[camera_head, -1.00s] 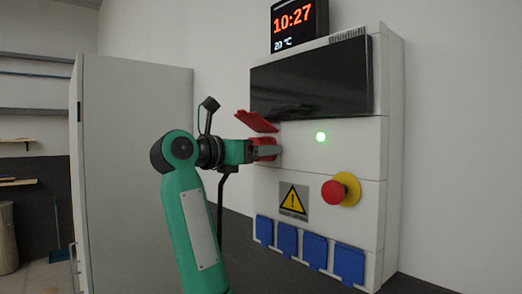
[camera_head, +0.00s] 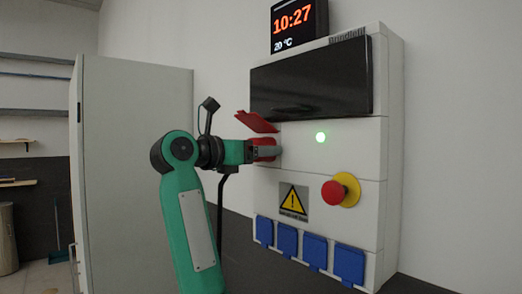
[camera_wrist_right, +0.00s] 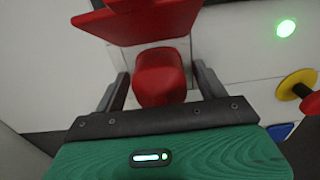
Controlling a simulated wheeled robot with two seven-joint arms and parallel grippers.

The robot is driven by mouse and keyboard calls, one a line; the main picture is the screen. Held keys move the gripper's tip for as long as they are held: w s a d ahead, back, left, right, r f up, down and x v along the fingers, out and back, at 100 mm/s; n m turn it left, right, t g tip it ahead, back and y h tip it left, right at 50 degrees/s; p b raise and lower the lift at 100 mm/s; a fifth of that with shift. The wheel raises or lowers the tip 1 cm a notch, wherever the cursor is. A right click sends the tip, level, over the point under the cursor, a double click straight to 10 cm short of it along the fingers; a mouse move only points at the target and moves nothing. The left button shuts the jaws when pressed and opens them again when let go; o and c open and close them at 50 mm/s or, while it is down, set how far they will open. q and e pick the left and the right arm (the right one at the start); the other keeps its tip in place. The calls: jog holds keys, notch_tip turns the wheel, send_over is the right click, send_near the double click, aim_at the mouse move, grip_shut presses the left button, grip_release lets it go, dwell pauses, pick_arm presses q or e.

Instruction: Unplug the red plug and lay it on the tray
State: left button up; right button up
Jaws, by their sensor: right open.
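The red plug (camera_wrist_right: 160,80) sits in the socket on the front of the white panel, under a raised red flap (camera_wrist_right: 140,22). In the head view the plug (camera_head: 263,142) is partly hidden by my right gripper (camera_head: 268,153). In the right wrist view my right gripper (camera_wrist_right: 160,92) is open. Its two dark fingers stand either side of the plug, with a visible gap on each side. My left gripper is not in view. No tray shows in either view.
The white panel (camera_head: 335,160) carries a dark screen (camera_head: 310,78), a green light (camera_head: 321,137), a red emergency button (camera_head: 335,192) on yellow, and several blue covered sockets (camera_head: 315,250). A clock display (camera_head: 298,24) stands on top. A grey cabinet (camera_head: 135,160) is at left.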

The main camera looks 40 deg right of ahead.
jog(key=c, duration=1.3)
jog(key=shift+a, duration=0.15)
jog(key=shift+a+f, duration=0.1)
jog(key=shift+f, duration=0.05)
jog(key=shift+a, duration=0.35)
jog(key=a, duration=0.2)
jog(key=shift+s+a, duration=0.1)
jog(key=shift+a, duration=0.3)
jog(key=shift+s+a, duration=0.1)
jog(key=shift+a, duration=0.9)
